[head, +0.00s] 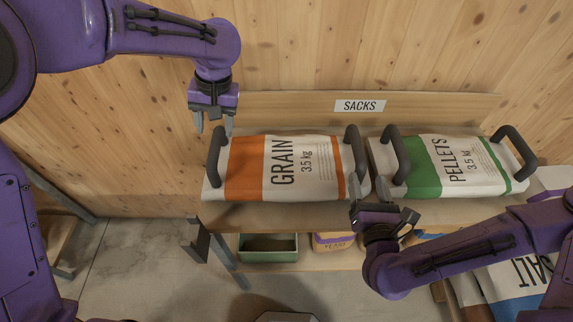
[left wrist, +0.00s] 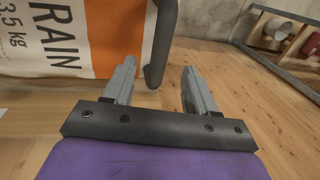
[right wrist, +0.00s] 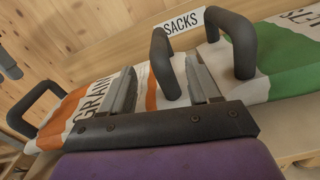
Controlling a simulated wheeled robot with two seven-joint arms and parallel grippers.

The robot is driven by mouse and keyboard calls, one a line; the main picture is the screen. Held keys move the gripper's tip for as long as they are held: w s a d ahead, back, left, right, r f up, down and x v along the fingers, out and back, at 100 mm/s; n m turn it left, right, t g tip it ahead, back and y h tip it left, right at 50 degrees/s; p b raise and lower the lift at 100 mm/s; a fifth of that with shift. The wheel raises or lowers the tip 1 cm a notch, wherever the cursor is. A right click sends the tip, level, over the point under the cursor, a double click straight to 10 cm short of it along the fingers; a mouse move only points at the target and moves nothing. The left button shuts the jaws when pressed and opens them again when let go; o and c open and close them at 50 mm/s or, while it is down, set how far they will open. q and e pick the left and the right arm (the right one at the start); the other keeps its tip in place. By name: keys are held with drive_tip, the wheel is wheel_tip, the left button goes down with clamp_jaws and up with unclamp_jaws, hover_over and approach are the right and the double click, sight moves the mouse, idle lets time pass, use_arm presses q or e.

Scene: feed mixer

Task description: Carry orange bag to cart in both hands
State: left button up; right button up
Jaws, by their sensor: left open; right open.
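The orange bag (head: 255,170), a white sack with orange bands marked GRAIN, lies flat on the wooden shelf, with a dark handle at each end. My left gripper (head: 214,128) is open just above its left handle (head: 215,155). In the left wrist view that handle (left wrist: 162,45) stands beyond the fingers, left of the gap's middle. My right gripper (head: 375,190) is open at the bag's front right, near its right handle (head: 356,152). In the right wrist view this handle (right wrist: 165,65) shows between and beyond the fingers. No contact is visible. The cart cannot be made out.
A green PELLETS sack (head: 425,165) lies close on the right, its left handle (head: 394,152) near the bag's right handle. A SACKS sign (head: 360,106) is on the back board. Below are a green bin (head: 268,254) and a SALT sack (head: 520,278).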

sight(215, 146)
use_arm(q)
drive_tip(key=f, duration=0.3)
drive_tip(key=a+f, duration=0.1)
drive_tip(key=f, duration=0.2)
drive_tip(key=a+f, duration=0.1)
drive_tip(key=f, duration=0.2)
use_arm(e)
drive_tip(key=w, duration=0.9)
drive_tip(key=shift+w+a, duration=0.1)
drive_tip(key=shift+a, duration=0.2)
use_arm(q)
clamp_jaws()
use_arm(e)
clamp_jaws()
use_arm(q)
drive_tip(key=shift+d+r, duration=0.1)
use_arm(e)
drive_tip(key=shift+a, duration=0.1)
